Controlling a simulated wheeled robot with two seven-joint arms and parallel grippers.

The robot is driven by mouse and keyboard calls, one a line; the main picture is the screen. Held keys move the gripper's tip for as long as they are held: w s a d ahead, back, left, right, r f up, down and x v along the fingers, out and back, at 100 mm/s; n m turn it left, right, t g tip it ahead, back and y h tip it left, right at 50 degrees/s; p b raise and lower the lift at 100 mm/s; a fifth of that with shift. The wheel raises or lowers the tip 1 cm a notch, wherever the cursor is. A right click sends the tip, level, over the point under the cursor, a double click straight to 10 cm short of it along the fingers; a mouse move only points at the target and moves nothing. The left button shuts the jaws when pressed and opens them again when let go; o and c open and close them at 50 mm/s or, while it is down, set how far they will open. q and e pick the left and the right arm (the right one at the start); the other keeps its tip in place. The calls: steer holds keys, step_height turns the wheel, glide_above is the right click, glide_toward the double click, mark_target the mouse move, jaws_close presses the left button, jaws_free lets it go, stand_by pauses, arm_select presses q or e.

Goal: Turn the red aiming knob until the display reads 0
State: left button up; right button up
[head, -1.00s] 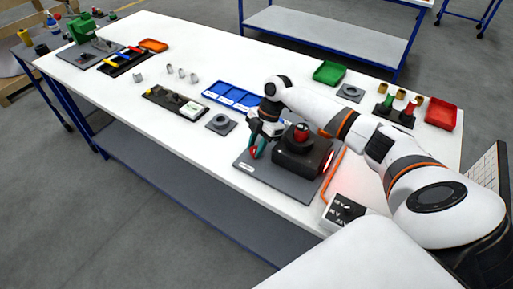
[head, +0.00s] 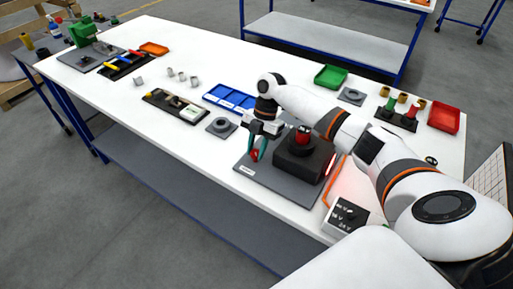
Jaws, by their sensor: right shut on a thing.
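The device is a black block (head: 290,171) on a grey base plate (head: 262,178) on the white table. A small red knob (head: 255,156) shows at its left, low above the plate. My right gripper (head: 257,153) reaches down there from above, its teal fingers on either side of the red knob and shut on it. A red cap (head: 303,134) sits on top of the block. A red glow (head: 331,163) shows at the block's right side. No display reading is legible. My left gripper is not in view.
An orange cable (head: 331,185) runs from the device to a small box with dark markings (head: 347,215). A blue tray (head: 228,96), a grey ring fixture (head: 221,127), a green tray (head: 330,77) and a red tray (head: 443,117) stand around. The table's left front strip is clear.

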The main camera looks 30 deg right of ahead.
steer(key=o, duration=1)
steer(key=shift+c, duration=0.2)
steer(key=shift+w+d+r, duration=0.15)
steer(key=shift+d+r, duration=0.05)
steer(key=shift+r, duration=0.3)
steer(key=b+v, duration=0.2)
steer(key=v, duration=0.9)
steer(key=shift+b, duration=0.3)
steer(key=shift+a, duration=0.1)
